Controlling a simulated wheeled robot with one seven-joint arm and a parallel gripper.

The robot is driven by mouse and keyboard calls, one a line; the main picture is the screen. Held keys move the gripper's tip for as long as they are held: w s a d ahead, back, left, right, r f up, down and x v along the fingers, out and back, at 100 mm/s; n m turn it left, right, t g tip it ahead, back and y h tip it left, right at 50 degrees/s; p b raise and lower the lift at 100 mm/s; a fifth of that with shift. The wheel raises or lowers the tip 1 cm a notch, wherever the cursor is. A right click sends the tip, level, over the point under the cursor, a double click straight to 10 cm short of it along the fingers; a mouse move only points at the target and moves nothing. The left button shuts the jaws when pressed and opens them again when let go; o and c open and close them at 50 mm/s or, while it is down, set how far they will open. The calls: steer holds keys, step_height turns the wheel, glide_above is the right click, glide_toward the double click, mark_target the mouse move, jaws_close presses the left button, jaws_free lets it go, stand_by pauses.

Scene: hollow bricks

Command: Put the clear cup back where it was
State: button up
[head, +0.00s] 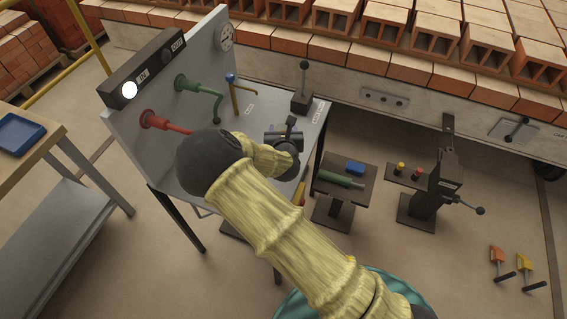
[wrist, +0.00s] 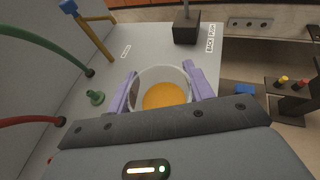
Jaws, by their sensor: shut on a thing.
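The clear cup (wrist: 158,76) shows in the wrist view with orange liquid inside. The two purple fingers of my gripper (wrist: 163,88) press on it from left and right. The cup looks upright, over the grey bench top (wrist: 140,52); I cannot tell whether its base touches the bench. In the head view my gripper (head: 284,140) is over the right part of the bench, and my arm and wrist hide the cup.
Red (head: 165,124) and green (head: 200,92) pipes and a yellow spout (head: 238,94) reach over the bench from its panel. A lever block (head: 301,102) stands at the back right. A small green knob (wrist: 95,98) sits left of the cup. A side stand (head: 345,172) holds several items.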

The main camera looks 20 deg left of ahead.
steer(key=shift+f, duration=0.1)
step_height(320, 180, down, 5)
steer(key=shift+f+p, duration=0.1)
steer(key=shift+p, duration=0.4)
steer(key=shift+w+f, duration=0.1)
steer(key=shift+f, duration=0.4)
steer(key=shift+s+d, duration=0.1)
steer(key=shift+s, duration=0.1)
steer(key=shift+w+f+p, duration=0.1)
steer(key=shift+f+p, duration=0.25)
steer(key=shift+f, duration=1.5)
steer(key=shift+f, duration=0.15)
steer(key=o, duration=1.1)
